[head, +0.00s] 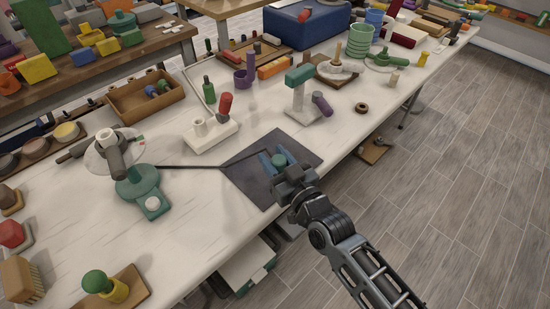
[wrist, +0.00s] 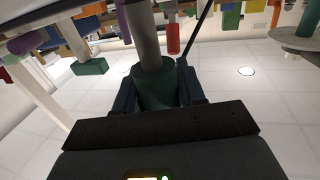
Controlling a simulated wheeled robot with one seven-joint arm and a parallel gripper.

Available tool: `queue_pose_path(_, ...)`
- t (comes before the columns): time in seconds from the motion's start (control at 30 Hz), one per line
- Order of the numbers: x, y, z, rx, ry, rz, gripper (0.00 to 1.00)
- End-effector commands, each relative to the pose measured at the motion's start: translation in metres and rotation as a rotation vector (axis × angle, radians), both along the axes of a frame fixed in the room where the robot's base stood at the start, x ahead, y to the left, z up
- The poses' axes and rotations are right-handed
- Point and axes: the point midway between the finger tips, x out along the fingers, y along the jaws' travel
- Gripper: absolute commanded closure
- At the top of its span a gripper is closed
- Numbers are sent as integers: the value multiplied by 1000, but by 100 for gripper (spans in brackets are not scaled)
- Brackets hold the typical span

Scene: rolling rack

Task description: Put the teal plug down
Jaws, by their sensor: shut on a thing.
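My gripper (head: 278,160) is over the dark mat (head: 290,140) at the front edge of the white table, its blue fingers on either side of the teal plug (head: 279,159). In the wrist view the gripper (wrist: 157,98) is shut on the teal plug (wrist: 156,92). A grey stem (wrist: 148,40) extends from the teal part, away from the gripper. The head view shows only the plug's teal top; the stem is hidden. I cannot tell whether the plug touches the mat.
A white block with a red-topped peg (head: 225,104) stands behind the mat, left of a teal-topped grey stand (head: 300,85). A teal round piece (head: 143,188) lies to the left. A thin dark rod (head: 190,167) reaches the mat. Bare tabletop (head: 200,205) lies front left.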

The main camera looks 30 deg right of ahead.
Motion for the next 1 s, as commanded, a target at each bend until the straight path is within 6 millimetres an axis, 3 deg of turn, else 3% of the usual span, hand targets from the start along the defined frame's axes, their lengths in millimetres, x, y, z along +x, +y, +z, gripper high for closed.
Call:
queue_pose_path(0.23,0,0,-4,0,0,0,91)
queue_pose_path(0.27,0,0,-2,0,0,0,58)
queue_pose_path(0.5,0,0,-2,0,0,0,35)
queue_pose_path(0.83,0,0,3,0,0,0,35)
queue_pose_path(1.0,-25,-5,-1,-2,3,-3,35)
